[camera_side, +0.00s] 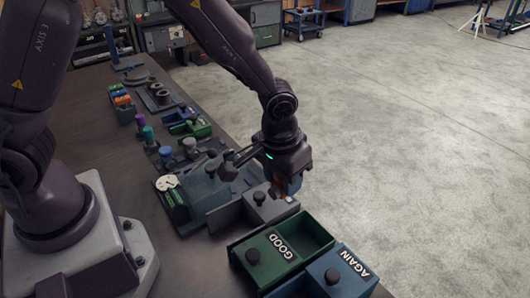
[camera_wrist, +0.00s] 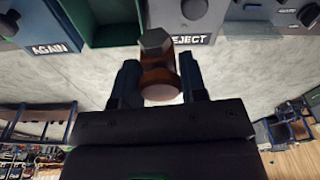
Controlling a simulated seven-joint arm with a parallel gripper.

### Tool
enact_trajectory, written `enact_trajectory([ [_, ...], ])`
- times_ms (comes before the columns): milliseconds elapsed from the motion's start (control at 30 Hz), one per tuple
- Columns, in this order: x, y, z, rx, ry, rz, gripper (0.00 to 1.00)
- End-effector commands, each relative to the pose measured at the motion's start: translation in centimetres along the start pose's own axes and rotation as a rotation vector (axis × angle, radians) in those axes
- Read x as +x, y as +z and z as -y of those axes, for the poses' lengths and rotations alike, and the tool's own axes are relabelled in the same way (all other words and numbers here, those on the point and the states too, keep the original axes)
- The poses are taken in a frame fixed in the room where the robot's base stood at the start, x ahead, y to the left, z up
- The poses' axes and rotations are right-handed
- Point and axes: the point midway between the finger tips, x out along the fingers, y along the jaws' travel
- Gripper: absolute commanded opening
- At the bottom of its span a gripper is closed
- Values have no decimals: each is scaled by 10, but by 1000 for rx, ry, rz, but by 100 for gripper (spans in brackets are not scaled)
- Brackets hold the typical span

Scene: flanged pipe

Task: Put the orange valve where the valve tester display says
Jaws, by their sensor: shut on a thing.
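My gripper (camera_side: 287,182) is shut on the orange valve (camera_side: 277,191), above the bench's right edge near a grey bin (camera_side: 268,210). The wrist view shows the valve (camera_wrist: 160,75), with a grey hexagonal end, between my two fingers (camera_wrist: 158,80). A box with a white dial (camera_side: 167,182) and a small green-lettered panel (camera_side: 174,197), seemingly the valve tester, stands left of the grey bin. The panel is too small to read. The green GOOD bin (camera_side: 310,235) and the blue AGAIN bin (camera_side: 345,277) are in front. The wrist view shows a REJECT label (camera_wrist: 190,40) and an AGAIN label (camera_wrist: 50,48).
Several coloured parts and a small green tray (camera_side: 196,129) lie farther back on the bench (camera_side: 95,140). Open concrete floor (camera_side: 400,130) lies right of the bench.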

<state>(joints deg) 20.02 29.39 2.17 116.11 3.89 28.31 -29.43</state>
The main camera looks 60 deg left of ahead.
Motion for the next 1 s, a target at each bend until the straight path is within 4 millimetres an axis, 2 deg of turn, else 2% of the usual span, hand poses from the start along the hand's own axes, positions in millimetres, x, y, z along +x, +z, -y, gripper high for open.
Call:
enact_trajectory([
  [100,4,3,-19,285,36,0,8],
  [300,8,8,-45,750,93,1,8],
  [600,6,8,-68,1376,169,1,8],
  [800,6,7,-69,1616,197,3,8],
  [1000,6,6,-69,1697,206,3,8],
])
